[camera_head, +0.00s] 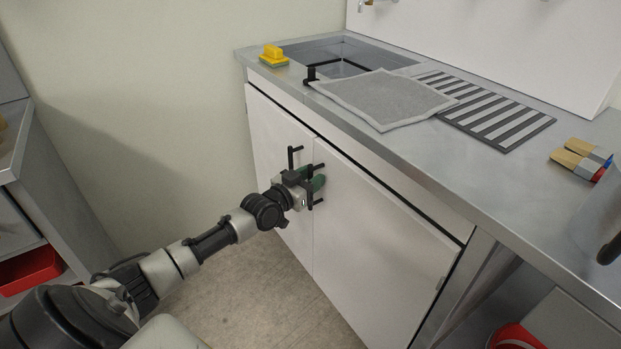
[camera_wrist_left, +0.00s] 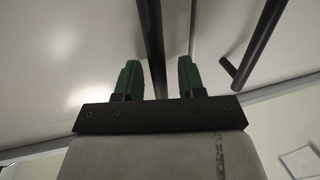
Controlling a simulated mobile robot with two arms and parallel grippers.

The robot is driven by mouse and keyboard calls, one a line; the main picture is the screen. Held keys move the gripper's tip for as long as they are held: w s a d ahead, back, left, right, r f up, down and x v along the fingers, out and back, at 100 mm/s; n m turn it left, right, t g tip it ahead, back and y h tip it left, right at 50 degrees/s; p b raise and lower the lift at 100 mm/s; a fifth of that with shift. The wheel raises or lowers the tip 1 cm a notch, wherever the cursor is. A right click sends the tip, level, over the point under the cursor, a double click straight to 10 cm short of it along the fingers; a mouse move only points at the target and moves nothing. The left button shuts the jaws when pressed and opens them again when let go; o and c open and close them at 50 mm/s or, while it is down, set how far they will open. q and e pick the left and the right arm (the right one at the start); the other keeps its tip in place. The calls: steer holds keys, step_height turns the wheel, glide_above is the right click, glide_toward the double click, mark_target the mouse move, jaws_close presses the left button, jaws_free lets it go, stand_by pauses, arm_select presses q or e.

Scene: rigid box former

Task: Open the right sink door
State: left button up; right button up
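The right sink door (camera_head: 375,255) is a white panel under the counter and looks closed. Its black bar handle (camera_head: 317,186) stands near its left edge, beside my left gripper (camera_head: 316,184). In the left wrist view, the green fingers of my left gripper (camera_wrist_left: 158,78) are apart. A black bar handle (camera_wrist_left: 151,45) runs between them, with a visible gap to the finger on each side. The left sink door (camera_head: 280,150) also looks closed, and its black handle (camera_head: 292,158) is just left of my gripper. My right gripper is not in view.
Brushes (camera_head: 580,160) lie at right. The floor (camera_head: 245,285) before the doors looks clear.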

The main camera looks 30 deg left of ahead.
arm_select(q)
jaws_close()
